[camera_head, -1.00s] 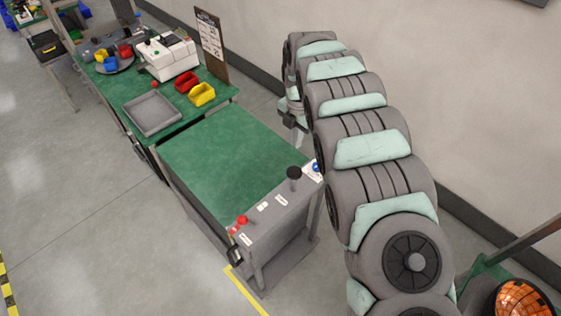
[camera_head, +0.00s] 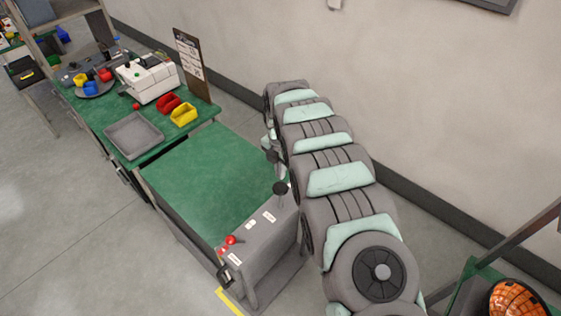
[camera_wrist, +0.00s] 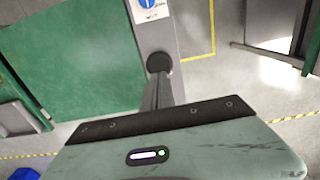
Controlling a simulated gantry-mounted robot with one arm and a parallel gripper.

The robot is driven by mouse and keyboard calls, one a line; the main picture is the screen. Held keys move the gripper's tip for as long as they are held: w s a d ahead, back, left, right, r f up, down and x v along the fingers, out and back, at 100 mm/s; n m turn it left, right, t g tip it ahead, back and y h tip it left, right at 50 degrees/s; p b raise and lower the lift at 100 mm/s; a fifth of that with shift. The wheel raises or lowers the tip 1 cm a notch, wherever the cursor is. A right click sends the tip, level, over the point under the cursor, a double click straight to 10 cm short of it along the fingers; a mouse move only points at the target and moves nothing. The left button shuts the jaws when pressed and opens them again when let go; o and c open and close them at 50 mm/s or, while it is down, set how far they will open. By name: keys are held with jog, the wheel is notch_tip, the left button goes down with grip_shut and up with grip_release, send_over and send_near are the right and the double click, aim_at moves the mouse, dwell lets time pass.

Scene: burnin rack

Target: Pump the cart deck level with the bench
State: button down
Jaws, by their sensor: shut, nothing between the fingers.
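The cart's green deck (camera_head: 195,185) stands end-on to the green-topped bench (camera_head: 110,128) in the head view. The deck looks a little lower than the bench top, with a dark gap between them. The cart's grey end housing (camera_head: 262,250) carries a black knob (camera_head: 280,188) and red knobs (camera_head: 231,240). In the wrist view the black knob (camera_wrist: 158,62) sits just beyond the tip of my gripper (camera_wrist: 163,80). My gripper is shut and empty; whether it touches the knob I cannot tell. My arm mostly hides the gripper in the head view.
On the bench are a grey tray (camera_head: 133,135), red (camera_head: 168,103) and yellow (camera_head: 184,115) bins, a white machine (camera_head: 147,78) and a clipboard (camera_head: 190,53). The wall is close behind my arm. Open floor lies left of the cart.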

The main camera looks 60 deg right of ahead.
aim_at(280, 187)
jog(key=shift+f+p, duration=0.65)
jog(key=shift+f, duration=2.2)
notch_tip(280, 187, down, 7)
jog(key=b, duration=0.5)
jog(key=shift+b, duration=0.35)
notch_tip(280, 187, up, 5)
jog(key=p, duration=0.4)
jog(key=shift+p, duration=0.4)
notch_tip(280, 187, up, 10)
jog(key=b, duration=0.2)
jog(key=shift+f+b, duration=0.15)
jog(key=shift+b, duration=0.15)
